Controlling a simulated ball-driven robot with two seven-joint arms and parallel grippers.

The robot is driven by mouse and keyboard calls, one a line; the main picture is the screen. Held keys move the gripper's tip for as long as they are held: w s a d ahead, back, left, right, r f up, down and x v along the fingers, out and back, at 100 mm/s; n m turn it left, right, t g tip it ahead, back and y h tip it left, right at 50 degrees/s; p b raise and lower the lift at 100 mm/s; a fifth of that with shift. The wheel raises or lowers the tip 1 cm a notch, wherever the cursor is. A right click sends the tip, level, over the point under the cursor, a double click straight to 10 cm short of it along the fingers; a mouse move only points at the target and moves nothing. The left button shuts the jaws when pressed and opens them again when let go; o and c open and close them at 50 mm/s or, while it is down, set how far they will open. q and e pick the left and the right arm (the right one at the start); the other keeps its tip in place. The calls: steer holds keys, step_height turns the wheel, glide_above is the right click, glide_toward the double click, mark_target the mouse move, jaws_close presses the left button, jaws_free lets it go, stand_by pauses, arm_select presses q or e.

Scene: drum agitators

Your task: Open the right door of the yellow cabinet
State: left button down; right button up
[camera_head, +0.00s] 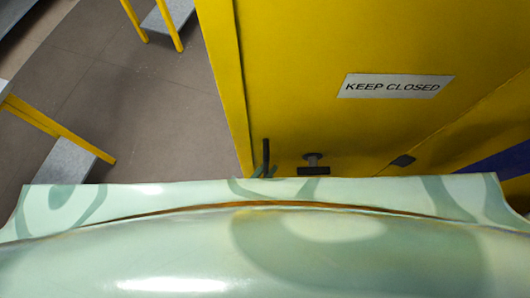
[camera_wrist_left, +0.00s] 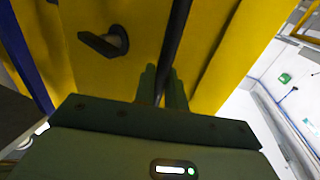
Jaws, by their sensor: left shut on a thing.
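The yellow cabinet (camera_head: 430,40) fills the upper right of the head view, with a white "KEEP CLOSED" sign on its front. A dark upright bar handle (camera_head: 266,152) is low on the door panel near its left edge; it also runs between my fingers in the left wrist view (camera_wrist_left: 177,35). My left gripper (camera_head: 263,172) is shut on this bar, and its green fingers show in the left wrist view (camera_wrist_left: 163,88). A dark T-shaped latch (camera_head: 314,168) is just right of the bar. I cannot tell whether the door stands ajar. My right gripper is out of view.
My own pale green body covers the bottom of the head view. Brown floor (camera_head: 150,110) lies open left of the cabinet. Grey steps with yellow legs (camera_head: 65,160) stand at the left, and another similar piece (camera_head: 165,18) is at the top.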

arm_select(q)
steer(key=c, duration=1.5)
jaws_free()
steer(key=shift+d, duration=0.15)
steer(key=shift+c, duration=0.2)
steer(key=b+v, duration=0.2)
steer(key=v, duration=1.4)
steer(key=shift+s, duration=0.15)
